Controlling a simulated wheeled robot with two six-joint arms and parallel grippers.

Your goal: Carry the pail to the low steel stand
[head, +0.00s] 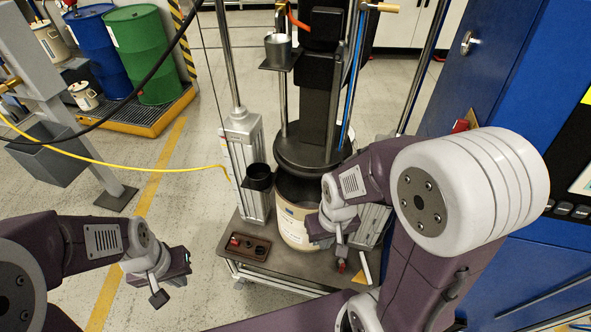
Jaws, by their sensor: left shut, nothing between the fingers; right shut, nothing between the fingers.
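A cream pail (292,227) with a label stands upright on the base of the pump machine, under its black round plate (308,152). My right arm hides part of its right side. My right gripper (341,256) is shut and empty, in front of the pail's right side; I cannot tell whether it touches the pail. My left gripper (168,287) is shut and empty over the floor, well left of the machine. I cannot make out a low steel stand in this view.
The machine's base (285,266) carries a small control box (248,247). A yellow hose (150,168) crosses at left. Green (140,50) and blue drums (97,45) stand on a yellow-edged pallet. A blue cabinet (490,75) is close on the right.

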